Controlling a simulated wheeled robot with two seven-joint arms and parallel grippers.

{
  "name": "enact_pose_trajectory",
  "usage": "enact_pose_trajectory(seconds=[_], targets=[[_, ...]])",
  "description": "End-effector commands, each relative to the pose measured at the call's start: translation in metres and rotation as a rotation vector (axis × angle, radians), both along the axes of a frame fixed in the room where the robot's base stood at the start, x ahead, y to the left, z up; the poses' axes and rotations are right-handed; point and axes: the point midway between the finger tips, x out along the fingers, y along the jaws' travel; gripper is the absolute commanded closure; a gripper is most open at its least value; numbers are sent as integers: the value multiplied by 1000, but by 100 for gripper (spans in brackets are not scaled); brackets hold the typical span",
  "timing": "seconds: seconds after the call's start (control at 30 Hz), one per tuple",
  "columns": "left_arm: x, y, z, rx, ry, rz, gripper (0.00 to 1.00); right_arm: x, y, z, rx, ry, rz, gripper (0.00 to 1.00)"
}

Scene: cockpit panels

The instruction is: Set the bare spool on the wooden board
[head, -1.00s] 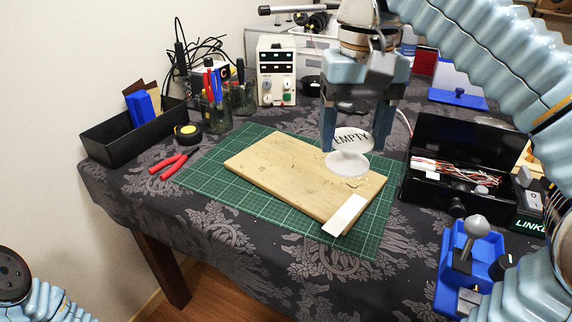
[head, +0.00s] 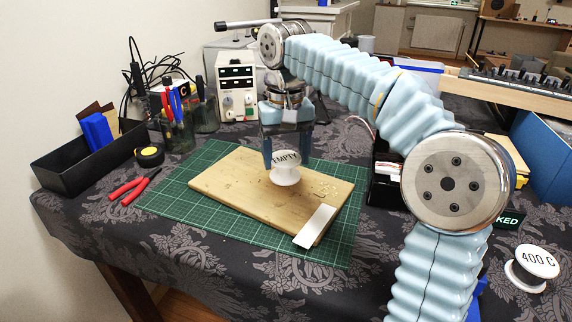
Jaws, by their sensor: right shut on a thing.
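The bare spool (head: 286,175) is white, with a round top flange marked "EMPTY". My right gripper (head: 287,162) comes down from above and is shut on it, one finger on each side. The spool is upright over the far middle part of the wooden board (head: 230,185). Its lower flange appears at or just above the board; I cannot tell whether it touches. The board lies on the green cutting mat (head: 180,190), with a white strip (head: 314,227) on its near right corner. My left gripper is not in view.
A spool marked "400 C" (head: 532,268) stands at the far right. My right arm hides much of the black box. A black tray (head: 75,160), red pliers (head: 133,187), a tape roll (head: 149,156) and a power supply (head: 237,85) stand left and behind.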

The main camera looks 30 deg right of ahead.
Motion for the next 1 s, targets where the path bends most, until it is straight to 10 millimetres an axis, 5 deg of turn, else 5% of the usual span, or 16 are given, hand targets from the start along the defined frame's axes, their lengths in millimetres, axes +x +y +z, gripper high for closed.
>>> enact_pose_trajectory(seconds=[0.13,0.53,0.57,0.7,1.0], targets=[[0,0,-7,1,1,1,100,-2,0,-22,1,0,0,61],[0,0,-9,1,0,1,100,-2,1,-27,1,0,1,61],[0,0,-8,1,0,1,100,-2,1,-27,1,0,1,29],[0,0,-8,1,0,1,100,-2,1,-26,1,0,1,8],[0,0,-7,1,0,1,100,-2,1,-25,1,0,1,7]])
